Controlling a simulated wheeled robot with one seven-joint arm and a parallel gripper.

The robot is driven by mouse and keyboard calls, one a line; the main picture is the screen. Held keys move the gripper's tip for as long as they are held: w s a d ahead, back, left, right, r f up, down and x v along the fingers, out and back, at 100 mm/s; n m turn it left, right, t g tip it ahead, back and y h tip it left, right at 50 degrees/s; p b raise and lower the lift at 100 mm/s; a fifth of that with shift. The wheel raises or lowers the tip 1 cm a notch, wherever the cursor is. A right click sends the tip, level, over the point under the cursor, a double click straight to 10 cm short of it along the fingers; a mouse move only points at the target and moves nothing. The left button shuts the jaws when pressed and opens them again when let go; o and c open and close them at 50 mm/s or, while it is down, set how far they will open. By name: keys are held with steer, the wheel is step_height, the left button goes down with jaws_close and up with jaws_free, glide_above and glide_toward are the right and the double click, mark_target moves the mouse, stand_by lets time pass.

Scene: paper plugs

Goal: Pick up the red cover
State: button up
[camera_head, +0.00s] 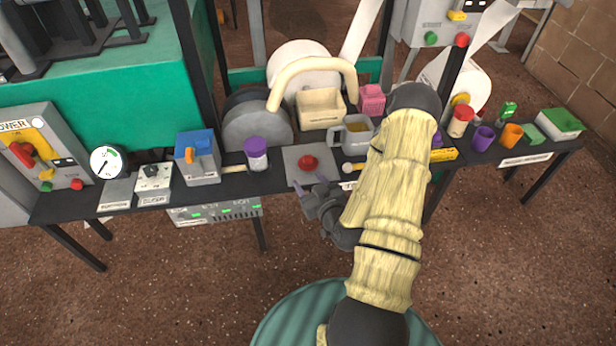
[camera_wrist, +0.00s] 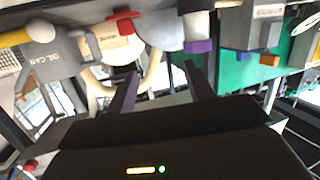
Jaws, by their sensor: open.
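A small, rounded red piece that looks like the red cover (camera_head: 308,162) sits on a square grey plate (camera_head: 297,178) near the front edge of the dark table. It also shows at the top of the wrist view (camera_wrist: 122,18), where the picture looks upside down. My gripper (camera_head: 310,187) is open, just in front of the table edge and close to the plate. In the wrist view its two dark fingers (camera_wrist: 160,70) stand apart with nothing between them. The red piece is beyond the fingertips and apart from them.
A white jar with a purple lid (camera_head: 256,154) stands left of the plate. A white jar with a red lid (camera_head: 460,120) stands farther right. Bare floor lies before the table.

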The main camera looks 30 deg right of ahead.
steer(key=s+d+f+m+t+h+b, duration=0.1)
steer(key=s+d+f+m+h+b, duration=0.1)
steer(key=f, duration=0.3)
steer(key=shift+s+d+m+t+h+b, duration=0.15)
steer(key=shift+d+m+t+h+b, duration=0.25)
steer(key=shift+d+h+b, duration=0.35)
steer(key=shift+a+f, duration=0.15)
steer(key=shift+a, duration=0.05)
steer(key=b, duration=0.8)
glide_toward(309, 159)
steer(key=shift+w+d, duration=0.25)
steer(key=shift+w, duration=0.9)
steer(key=shift+w+d, duration=0.25)
steer(key=shift+w, duration=0.85)
steer(key=shift+w+d, duration=0.25)
steer(key=shift+w, duration=0.9)
